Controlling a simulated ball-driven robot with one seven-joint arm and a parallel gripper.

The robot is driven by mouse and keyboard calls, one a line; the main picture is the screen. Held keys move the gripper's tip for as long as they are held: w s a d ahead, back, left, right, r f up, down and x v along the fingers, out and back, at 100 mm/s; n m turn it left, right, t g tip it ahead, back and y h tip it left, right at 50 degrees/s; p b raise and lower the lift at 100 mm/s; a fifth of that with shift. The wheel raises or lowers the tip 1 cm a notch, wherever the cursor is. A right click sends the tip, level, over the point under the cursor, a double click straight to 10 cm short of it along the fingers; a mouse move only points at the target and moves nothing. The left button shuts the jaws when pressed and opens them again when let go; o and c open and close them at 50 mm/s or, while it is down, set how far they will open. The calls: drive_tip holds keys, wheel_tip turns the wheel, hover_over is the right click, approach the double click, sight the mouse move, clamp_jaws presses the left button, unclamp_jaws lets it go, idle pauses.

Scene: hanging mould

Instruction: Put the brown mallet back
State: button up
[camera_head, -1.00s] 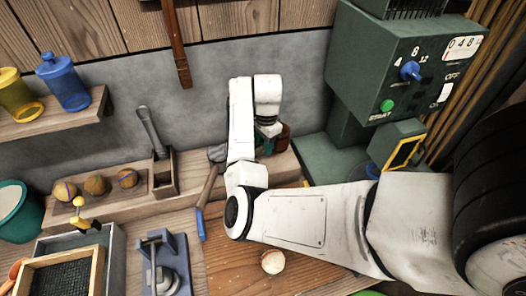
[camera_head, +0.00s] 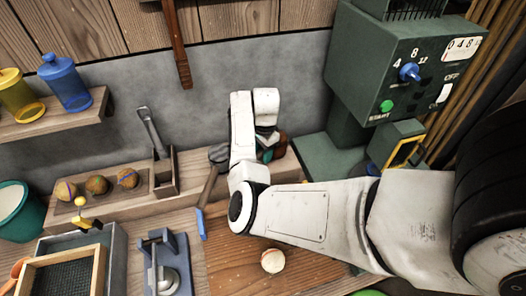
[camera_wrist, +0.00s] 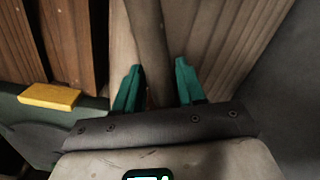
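My gripper (camera_wrist: 157,85) has two teal fingers, and it reaches down over the back ledge in the head view (camera_head: 265,152). A reddish-brown piece (camera_head: 281,145), which looks like part of the brown mallet, shows beside the fingers, mostly hidden by my wrist. In the wrist view a dull brown bar (camera_wrist: 150,40) runs between the fingertips; I cannot tell if they touch it. Another mallet with a grey head (camera_head: 219,154), brown handle and blue grip end leans on the ledge to the left of my gripper.
A green machine (camera_head: 385,70) with a blue knob stands at the right, close to my gripper. A wooden holder (camera_head: 163,180) with a grey tool and several round balls (camera_head: 97,184) sit on the ledge at left.

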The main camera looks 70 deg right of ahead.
drive_tip(key=shift+o, duration=1.3)
drive_tip(key=shift+r, duration=0.1)
wheel_tip(320, 180, up, 12)
drive_tip(key=b, duration=0.1)
drive_tip(key=shift+s+d, duration=0.15)
drive_tip(key=shift+d, duration=0.1)
drive_tip(key=shift+s, duration=0.1)
